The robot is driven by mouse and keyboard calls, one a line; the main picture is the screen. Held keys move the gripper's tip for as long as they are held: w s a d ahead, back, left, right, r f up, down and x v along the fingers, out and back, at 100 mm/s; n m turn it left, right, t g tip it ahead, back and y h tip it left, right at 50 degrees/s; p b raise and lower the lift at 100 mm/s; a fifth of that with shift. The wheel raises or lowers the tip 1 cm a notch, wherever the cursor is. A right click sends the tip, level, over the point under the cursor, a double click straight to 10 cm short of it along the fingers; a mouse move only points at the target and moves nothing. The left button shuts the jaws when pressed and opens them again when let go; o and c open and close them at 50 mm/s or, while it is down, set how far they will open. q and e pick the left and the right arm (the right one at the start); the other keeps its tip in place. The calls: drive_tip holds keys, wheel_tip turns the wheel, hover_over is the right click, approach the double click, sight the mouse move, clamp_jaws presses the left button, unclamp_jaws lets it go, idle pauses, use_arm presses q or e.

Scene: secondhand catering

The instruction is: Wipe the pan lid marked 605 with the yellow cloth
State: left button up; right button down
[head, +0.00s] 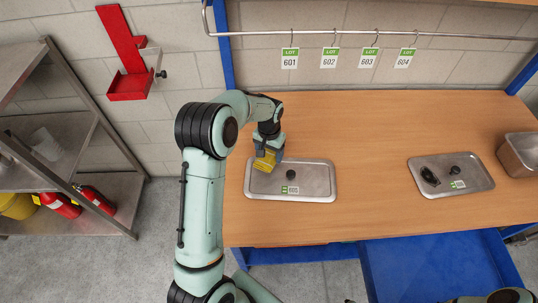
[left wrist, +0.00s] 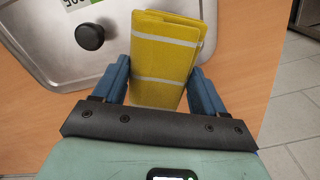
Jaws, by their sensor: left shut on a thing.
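The yellow cloth (head: 264,163), folded with pale stripes, is held between the fingers of my left gripper (head: 268,149). In the left wrist view the cloth (left wrist: 168,58) fills the gap between the two blue fingers of the gripper (left wrist: 160,85). The pan lid (head: 315,181) is a grey metal rectangle with a black knob and a green-and-white label that seems to read 605. The cloth is over the lid's far left part; I cannot tell whether it touches. In the left wrist view the lid (left wrist: 50,62) shows its knob beside the cloth. My right gripper is out of view.
A second metal lid (head: 478,172) with a knob and a dark object lies on the wooden table (head: 370,125) to the right. A metal container (head: 521,155) stands at the right edge. Table between the lids is clear. Tags hang on a rail (head: 450,35) behind.

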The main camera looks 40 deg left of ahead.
use_arm(q)
drive_tip(key=shift+w+r, duration=0.1)
drive_tip(key=shift+r, duration=0.4)
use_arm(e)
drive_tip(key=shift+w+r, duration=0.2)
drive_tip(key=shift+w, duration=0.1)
use_arm(q)
drive_tip(key=shift+r, duration=0.25)
drive_tip(key=shift+r+p, duration=0.55)
drive_tip(key=shift+r, duration=0.75)
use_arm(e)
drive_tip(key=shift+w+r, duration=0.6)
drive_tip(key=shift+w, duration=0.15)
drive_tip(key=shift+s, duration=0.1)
use_arm(q)
drive_tip(key=shift+d, duration=0.1)
